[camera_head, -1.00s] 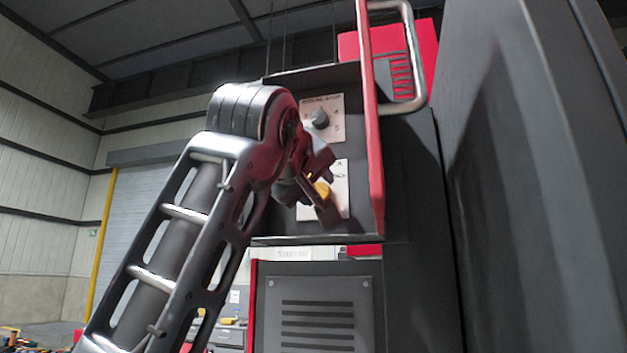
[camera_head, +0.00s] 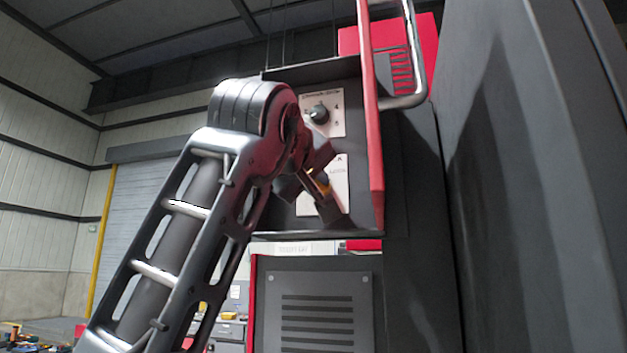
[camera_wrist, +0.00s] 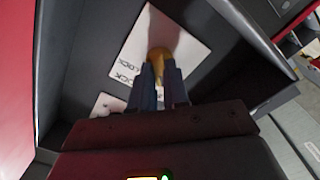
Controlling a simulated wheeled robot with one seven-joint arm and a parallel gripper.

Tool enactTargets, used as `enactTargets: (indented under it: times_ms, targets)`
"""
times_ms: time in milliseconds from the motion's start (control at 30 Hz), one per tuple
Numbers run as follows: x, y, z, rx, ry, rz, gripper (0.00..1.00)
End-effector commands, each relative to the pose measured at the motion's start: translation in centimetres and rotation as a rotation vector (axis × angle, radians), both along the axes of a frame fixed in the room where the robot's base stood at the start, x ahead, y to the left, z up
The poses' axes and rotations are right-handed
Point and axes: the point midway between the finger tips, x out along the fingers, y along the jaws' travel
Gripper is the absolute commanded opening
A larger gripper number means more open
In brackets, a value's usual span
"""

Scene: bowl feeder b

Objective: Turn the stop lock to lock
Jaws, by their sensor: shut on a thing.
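The stop lock is a yellow-orange knob on a white plate inside an open dark control box. In the wrist view the knob (camera_wrist: 160,52) shows between and just beyond my fingertips, and the plate (camera_wrist: 188,45) carries lettering that reads LOCK. My gripper (camera_wrist: 160,72) is shut on the knob, its two dark fingers on either side. In the head view my gripper (camera_head: 318,187) is at the lower plate (camera_head: 341,172), with a bit of yellow knob (camera_head: 323,186) showing; my wrist hides the rest. The knob's exact angle is hard to tell.
A grey selector knob (camera_head: 319,114) on another white plate sits above. The box's red-edged door (camera_head: 371,140) with a metal handle (camera_head: 414,75) stands open to the right of my gripper. A vented panel (camera_head: 317,315) is below, and a large dark cabinet (camera_head: 540,180) fills the right.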

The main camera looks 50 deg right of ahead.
Motion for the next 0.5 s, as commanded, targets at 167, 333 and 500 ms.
enactTargets:
  times_ms: [167, 333, 500]
  targets:
    - [0.02, 0.02, -0.06, 0.012, -0.030, 0.001, 0.00]
    - [0.01, 0.03, -0.09, 0.041, -0.109, 0.001, 0.00]
    - [0.00, 0.03, -0.09, 0.086, -0.234, 0.002, 0.00]
